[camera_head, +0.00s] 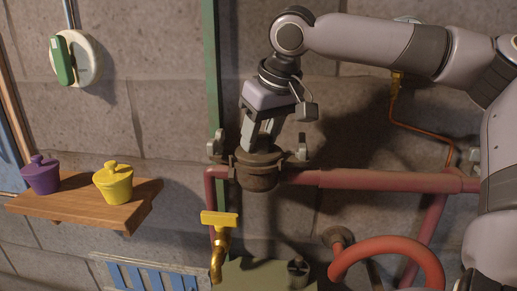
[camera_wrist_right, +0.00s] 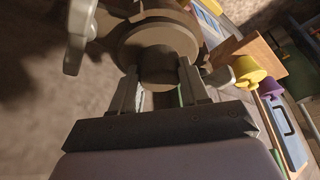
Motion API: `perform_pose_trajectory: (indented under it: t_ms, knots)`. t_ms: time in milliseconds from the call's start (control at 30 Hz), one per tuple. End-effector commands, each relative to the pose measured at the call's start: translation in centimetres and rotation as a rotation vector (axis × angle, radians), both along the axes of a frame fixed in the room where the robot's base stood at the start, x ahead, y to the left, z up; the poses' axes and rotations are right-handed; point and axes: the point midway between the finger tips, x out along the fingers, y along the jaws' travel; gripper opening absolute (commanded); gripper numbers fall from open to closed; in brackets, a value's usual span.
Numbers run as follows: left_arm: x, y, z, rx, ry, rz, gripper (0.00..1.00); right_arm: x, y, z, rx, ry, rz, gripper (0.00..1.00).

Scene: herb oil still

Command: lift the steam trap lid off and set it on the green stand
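The steam trap (camera_head: 257,181) is a dark brown metal pot on the red pipe, with its round flanged lid (camera_head: 241,160) seated on top. My right gripper (camera_head: 259,146) points down onto the lid from above. In the right wrist view, its two fingers (camera_wrist_right: 160,75) stand on either side of the lid's round knob (camera_wrist_right: 158,62); I cannot tell if they press on it. The lid's flange (camera_wrist_right: 140,38) shows beyond the knob. An olive-green flat-topped thing (camera_head: 245,274) at the bottom may be the green stand. My left gripper is not in view.
Grey clamp pieces (camera_head: 217,144) (camera_head: 302,147) stand at both sides of the lid. A wooden shelf (camera_head: 140,205) at left holds a purple pot (camera_head: 41,178) and a yellow pot (camera_head: 113,186). A yellow-handled tap (camera_head: 219,220) and a red pipe (camera_head: 385,182) are close by.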

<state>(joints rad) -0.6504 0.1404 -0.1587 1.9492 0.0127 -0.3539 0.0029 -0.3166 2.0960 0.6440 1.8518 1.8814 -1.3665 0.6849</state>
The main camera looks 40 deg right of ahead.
Motion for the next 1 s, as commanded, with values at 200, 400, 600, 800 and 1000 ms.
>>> perform_pose_trajectory:
  t_ms: [200, 400, 600, 800, 1000]
  knots:
    - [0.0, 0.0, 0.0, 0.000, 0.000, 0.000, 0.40, 0.0, 0.0, 0.2, 0.000, -0.004, 0.000, 0.00]
    - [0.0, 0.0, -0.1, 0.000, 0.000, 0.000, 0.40, 0.1, 0.0, 2.1, -0.002, -0.008, -0.003, 0.00]
    - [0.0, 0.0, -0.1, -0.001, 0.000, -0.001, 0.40, 0.1, 0.0, 6.3, -0.002, -0.007, -0.003, 0.00]
    - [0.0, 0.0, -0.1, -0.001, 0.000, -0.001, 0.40, 0.1, 0.0, 9.2, 0.000, -0.005, -0.001, 0.00]
    - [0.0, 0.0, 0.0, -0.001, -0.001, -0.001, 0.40, 0.0, 0.0, 11.1, 0.000, -0.004, 0.000, 0.00]
